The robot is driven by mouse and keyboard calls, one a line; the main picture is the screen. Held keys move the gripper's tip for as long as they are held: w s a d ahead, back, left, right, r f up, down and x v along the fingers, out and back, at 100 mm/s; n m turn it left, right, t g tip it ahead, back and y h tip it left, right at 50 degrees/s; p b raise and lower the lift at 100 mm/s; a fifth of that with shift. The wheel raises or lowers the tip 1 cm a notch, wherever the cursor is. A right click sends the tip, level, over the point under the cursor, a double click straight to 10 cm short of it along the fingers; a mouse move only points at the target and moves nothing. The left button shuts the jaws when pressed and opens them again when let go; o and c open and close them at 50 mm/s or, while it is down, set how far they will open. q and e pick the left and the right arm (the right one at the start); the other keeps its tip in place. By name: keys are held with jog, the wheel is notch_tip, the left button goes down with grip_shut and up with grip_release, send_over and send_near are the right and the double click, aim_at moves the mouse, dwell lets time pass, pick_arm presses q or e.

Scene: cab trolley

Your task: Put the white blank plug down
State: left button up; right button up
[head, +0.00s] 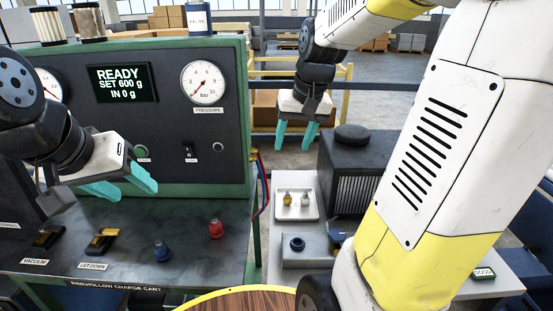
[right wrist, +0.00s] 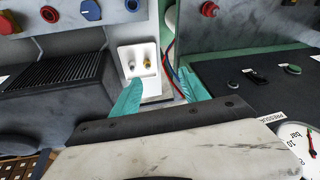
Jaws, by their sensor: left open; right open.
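The white blank plug (head: 305,199) stands on a small white tray (head: 311,214), right of a brass-coloured fitting (head: 288,198). In the right wrist view the pale plug (right wrist: 131,65) is left of the brass fitting (right wrist: 147,63). My right gripper (head: 294,147) is open and empty above the tray, apart from the plug. Its teal fingers (right wrist: 160,82) show spread with nothing between them. My left gripper (head: 126,189) is open and empty over the left side of the cart, near its panel.
The charge cart (head: 190,260) carries a panel with a gauge (head: 204,83) and a display reading READY (head: 122,83). A blue knob (head: 162,251) and a red knob (head: 216,229) stand on its deck. A dark finned unit (head: 352,165) is right of the tray. A round wooden top (head: 245,302) is in front.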

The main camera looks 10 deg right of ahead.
jog(key=s+a+r+t, duration=0.1)
jog(key=s+a, duration=0.1)
jog(key=s, duration=0.5)
jog(key=s+a+r+n+t+y, duration=0.1)
jog(key=s+a, duration=0.2)
jog(key=s, duration=0.4)
jog(key=shift+a+n+t, duration=0.2)
jog(key=shift+n+t, duration=0.1)
